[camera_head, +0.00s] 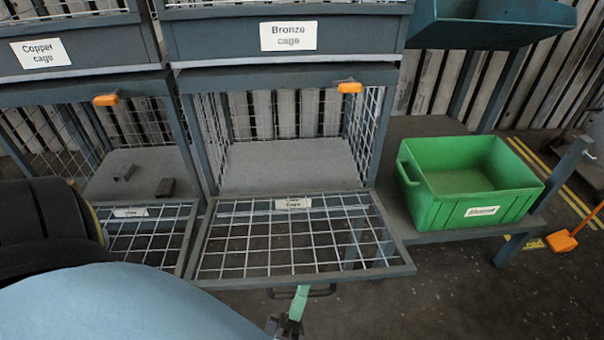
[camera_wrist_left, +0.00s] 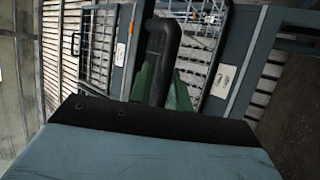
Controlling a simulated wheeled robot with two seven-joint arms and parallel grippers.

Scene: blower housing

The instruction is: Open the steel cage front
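The cage front (camera_head: 300,238) below the Bronze cage is a wire-mesh panel in a grey-blue frame. It is folded down, nearly flat, and the cage behind it stands open. Its small label (camera_head: 293,203) is too blurred to read surely. A dark handle (camera_head: 322,292) is on its front edge; it also shows as a black bar in the left wrist view (camera_wrist_left: 162,50). My left gripper (camera_head: 297,304) is at this handle, with its green fingers on both sides of the bar, seemingly shut on it. My right gripper is not in view.
The cage floor (camera_head: 285,167) looks empty. The left neighbouring cage has its front (camera_head: 135,235) down and small dark blocks (camera_head: 165,187) inside. A green bin (camera_head: 470,185) stands on a shelf to the right. Orange latches (camera_head: 349,87) sit above.

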